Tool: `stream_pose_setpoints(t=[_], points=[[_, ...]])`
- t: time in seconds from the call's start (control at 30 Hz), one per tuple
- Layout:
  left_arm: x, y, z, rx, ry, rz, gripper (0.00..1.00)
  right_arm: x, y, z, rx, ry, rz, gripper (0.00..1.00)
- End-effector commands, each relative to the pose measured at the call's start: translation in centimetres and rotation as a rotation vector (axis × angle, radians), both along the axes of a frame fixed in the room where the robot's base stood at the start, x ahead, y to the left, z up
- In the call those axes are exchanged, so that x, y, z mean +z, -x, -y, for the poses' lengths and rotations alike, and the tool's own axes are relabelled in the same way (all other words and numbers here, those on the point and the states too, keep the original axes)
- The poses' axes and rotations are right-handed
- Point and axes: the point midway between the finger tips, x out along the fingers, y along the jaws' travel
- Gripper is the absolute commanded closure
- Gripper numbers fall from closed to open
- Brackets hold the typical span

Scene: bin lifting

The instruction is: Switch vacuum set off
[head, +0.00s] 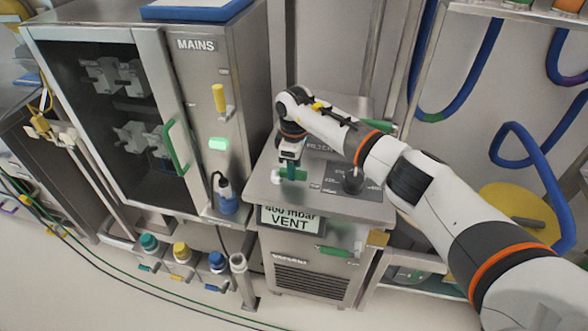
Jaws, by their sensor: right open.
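The vacuum set is a grey metal unit (335,206) in the middle of the head view. Its front sign (291,219) reads "400 mbar VENT", with a louvred grille (309,279) below. On its top sit a green handle (300,174) and a dark panel with a black knob (352,181). My right arm comes in from the lower right. My right gripper (289,170) is open, pointing down at the green handle. I cannot tell whether its fingers touch the handle. The forearm hides part of the top and its lettering. My left gripper is not in view.
A glass-fronted cabinet marked MAINS (197,45) stands at left, with a yellow switch (219,98), a lit green lamp (217,143) and a green door handle (177,147). Blue hoses (531,177) hang at right. Cables (120,266) cross the floor, which is otherwise open in front.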

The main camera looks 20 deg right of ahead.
Motion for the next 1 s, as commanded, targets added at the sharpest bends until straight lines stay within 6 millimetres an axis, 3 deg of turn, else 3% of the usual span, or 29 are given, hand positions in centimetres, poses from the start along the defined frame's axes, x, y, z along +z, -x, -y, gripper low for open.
stream_pose_setpoints(t=[0.3, 0.5, 0.7, 1.0], points=[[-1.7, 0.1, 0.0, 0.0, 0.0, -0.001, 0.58, 6.6, -0.1, 0.0, 0.0, -0.001, 0.005, 0.58], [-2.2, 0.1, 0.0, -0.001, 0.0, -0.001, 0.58, 9.6, -0.1, 0.0, -0.001, -0.001, 0.003, 0.58], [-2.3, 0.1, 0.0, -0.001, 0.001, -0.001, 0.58, 10.5, 0.0, 0.0, -0.001, -0.001, 0.003, 0.58], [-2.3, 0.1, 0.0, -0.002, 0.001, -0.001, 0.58, 10.2, 0.0, -0.4, 0.015, -0.015, 0.003, 0.58]])
